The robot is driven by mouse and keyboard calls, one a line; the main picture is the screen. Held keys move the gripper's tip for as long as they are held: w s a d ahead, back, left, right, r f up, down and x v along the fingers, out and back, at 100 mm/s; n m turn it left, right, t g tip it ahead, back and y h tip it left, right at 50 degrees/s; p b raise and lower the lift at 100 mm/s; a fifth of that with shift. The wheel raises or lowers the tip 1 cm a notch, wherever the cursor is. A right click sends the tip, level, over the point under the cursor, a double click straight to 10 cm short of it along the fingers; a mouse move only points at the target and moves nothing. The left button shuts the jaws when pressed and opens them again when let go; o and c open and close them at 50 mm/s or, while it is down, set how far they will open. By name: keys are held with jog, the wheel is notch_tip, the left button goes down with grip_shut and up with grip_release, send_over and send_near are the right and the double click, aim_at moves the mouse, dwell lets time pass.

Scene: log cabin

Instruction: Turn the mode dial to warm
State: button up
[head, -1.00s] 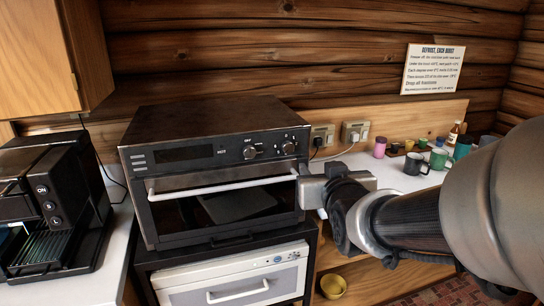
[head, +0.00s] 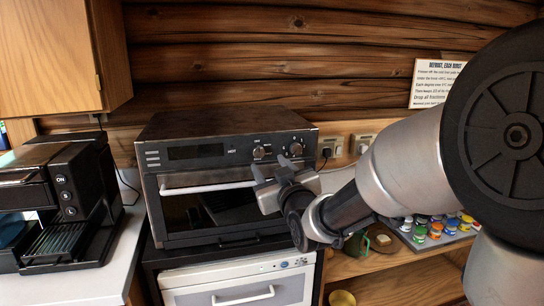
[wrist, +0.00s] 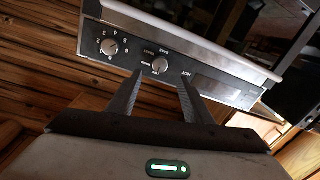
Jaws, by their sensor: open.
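The mode dial (head: 260,152) is the round silver knob nearer the display on the front panel of the black oven (head: 225,127). In the wrist view the mode dial (wrist: 159,65) has small labels around it, too small to read surely. My gripper (head: 268,168) is in front of the panel, just below the dial in the head view. In the wrist view the open fingers (wrist: 160,74) stand on either side of the mode dial, with nothing held. I cannot tell whether they touch it.
A second, numbered dial (wrist: 109,46) sits beside the mode dial. The oven door handle (head: 205,187) runs below the panel. A coffee machine (head: 62,190) stands at the left. A tray of colourful jars (head: 436,229) lies at the right, near my arm.

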aim_at(259, 153)
jog(key=x, duration=0.8)
jog(key=shift+w+a, duration=0.1)
jog(key=shift+w, duration=0.05)
jog(key=c, duration=1.1)
